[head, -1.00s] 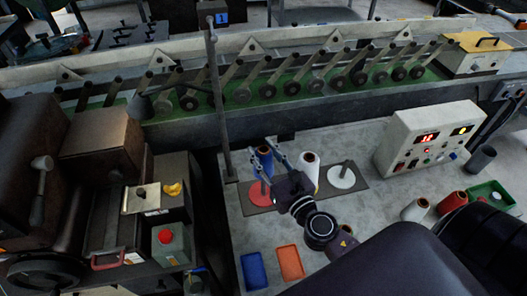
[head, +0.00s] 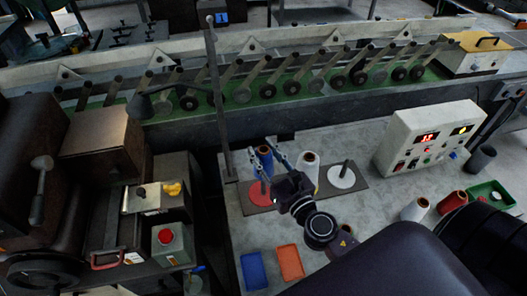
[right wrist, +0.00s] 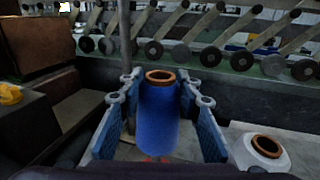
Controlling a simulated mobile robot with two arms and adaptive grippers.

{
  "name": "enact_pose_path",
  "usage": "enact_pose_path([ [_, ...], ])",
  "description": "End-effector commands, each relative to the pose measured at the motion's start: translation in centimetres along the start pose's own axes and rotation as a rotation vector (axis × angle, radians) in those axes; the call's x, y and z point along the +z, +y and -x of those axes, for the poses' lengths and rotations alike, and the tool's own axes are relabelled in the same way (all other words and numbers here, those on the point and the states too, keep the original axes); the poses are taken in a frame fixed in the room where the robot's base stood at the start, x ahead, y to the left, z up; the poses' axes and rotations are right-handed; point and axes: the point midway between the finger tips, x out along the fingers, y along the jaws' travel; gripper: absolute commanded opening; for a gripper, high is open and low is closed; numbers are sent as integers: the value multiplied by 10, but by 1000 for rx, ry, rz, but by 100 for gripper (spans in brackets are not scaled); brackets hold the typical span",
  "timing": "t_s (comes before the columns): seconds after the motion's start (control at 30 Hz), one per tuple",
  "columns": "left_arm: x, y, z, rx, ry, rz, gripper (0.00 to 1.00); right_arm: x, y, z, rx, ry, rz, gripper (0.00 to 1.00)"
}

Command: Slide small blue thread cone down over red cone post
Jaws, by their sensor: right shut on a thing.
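The small blue thread cone (head: 264,158) has a tan top rim and stands upright over the far part of the red disc (head: 257,194) at the base of the red cone post. In the right wrist view the blue cone (right wrist: 158,118) is between both fingers, with a little red below its lower end. My right gripper (head: 261,151) is shut on the blue cone; it also shows in the right wrist view (right wrist: 158,98). The post itself is hidden, so I cannot tell how far the cone is down over it. My left gripper is not in view.
A white cone (head: 309,160) stands close to the right of my gripper. A white disc with a grey post (head: 342,178) is further right. Blue (head: 253,271) and orange (head: 290,262) trays lie in front. A tall grey pole (head: 217,95) rises at the left.

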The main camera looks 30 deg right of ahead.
Motion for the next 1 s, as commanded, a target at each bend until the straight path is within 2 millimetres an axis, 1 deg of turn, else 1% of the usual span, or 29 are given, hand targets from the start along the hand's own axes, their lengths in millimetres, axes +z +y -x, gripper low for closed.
enact_pose_path([
  [1.0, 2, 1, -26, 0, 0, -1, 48, -26, 0, 0, 0, -1, 0, 0],
])
